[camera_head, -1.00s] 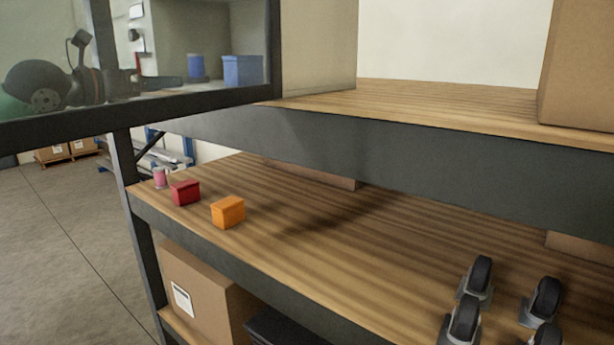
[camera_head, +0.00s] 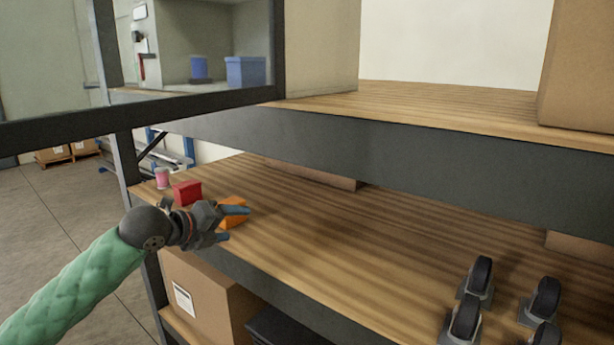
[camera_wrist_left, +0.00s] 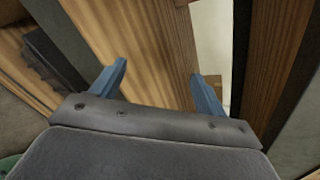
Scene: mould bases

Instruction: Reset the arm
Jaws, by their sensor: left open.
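My left gripper (camera_head: 236,223) is in the head view at the left end of the wooden shelf, with my green-sleeved arm behind it. It is open; in the wrist view its two blue fingers (camera_wrist_left: 162,85) stand apart with nothing between them. In the head view it partly covers an orange box (camera_head: 236,206); I cannot tell whether it touches it. A red box (camera_head: 187,192) sits just behind the gripper, and a pink spool-like item (camera_head: 162,178) stands to its left. My right gripper is not in view.
The wooden shelf (camera_head: 330,240) is clear in its middle. Several black caster wheels (camera_head: 478,278) stand at the right. An upper shelf (camera_head: 430,105) with a dark edge runs above. A cardboard box (camera_head: 205,295) sits below, and a dark post (camera_head: 147,250) stands at the left.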

